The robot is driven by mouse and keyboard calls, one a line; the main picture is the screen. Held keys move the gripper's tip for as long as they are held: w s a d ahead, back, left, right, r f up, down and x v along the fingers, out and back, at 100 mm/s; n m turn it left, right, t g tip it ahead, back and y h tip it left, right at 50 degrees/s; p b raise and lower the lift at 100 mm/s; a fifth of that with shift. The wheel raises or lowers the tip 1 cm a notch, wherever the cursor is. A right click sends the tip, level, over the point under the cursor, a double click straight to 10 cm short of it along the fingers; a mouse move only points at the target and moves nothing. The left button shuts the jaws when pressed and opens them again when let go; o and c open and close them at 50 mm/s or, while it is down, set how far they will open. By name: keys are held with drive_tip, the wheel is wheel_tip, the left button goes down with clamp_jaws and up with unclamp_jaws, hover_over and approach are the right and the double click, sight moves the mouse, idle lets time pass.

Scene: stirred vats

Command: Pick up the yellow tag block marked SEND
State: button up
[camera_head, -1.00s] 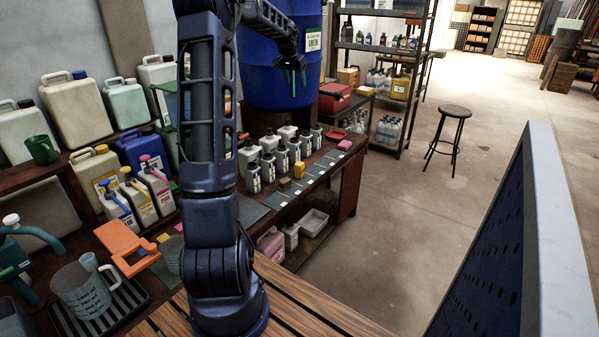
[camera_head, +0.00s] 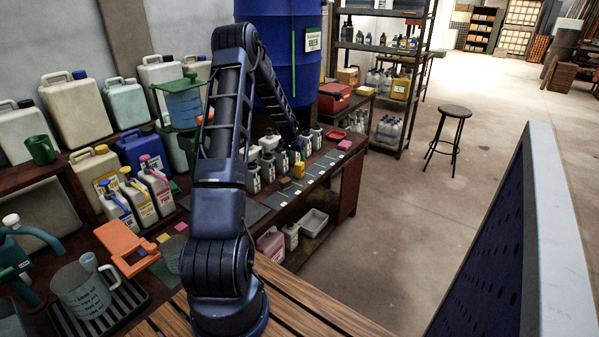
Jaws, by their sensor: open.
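A small yellow block (camera_head: 299,170) stands near the front edge of the dark bench, in front of a row of bottles. A duller ochre block (camera_head: 285,183) lies just left of it. Any lettering on either block is too small to read, so I cannot tell which bears SEND. My gripper (camera_head: 297,156) points down at the bottle row, just above and behind the yellow block in the picture. It is open, and nothing shows in it. The fingertips are small and dark, and I cannot tell whether they touch the block.
Several grey-white bottles (camera_head: 267,165) stand close behind the blocks. A pink block (camera_head: 344,145) and a red tray (camera_head: 335,134) lie further right on the bench. A blue vat (camera_head: 300,70) rises behind. A stool (camera_head: 454,112) stands on open floor at right.

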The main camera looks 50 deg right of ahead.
sight(298, 164)
wheel_tip(298, 164, down, 2)
drive_tip(key=shift+d+f, duration=0.1)
drive_tip(key=shift+d, duration=0.05)
drive_tip(key=x, duration=0.3)
drive_tip(key=shift+d+f, duration=0.1)
drive_tip(key=shift+f, duration=0.05)
drive_tip(key=shift+x, duration=3.15)
drive_tip(key=shift+d, duration=0.2)
drive_tip(key=c, duration=1.1)
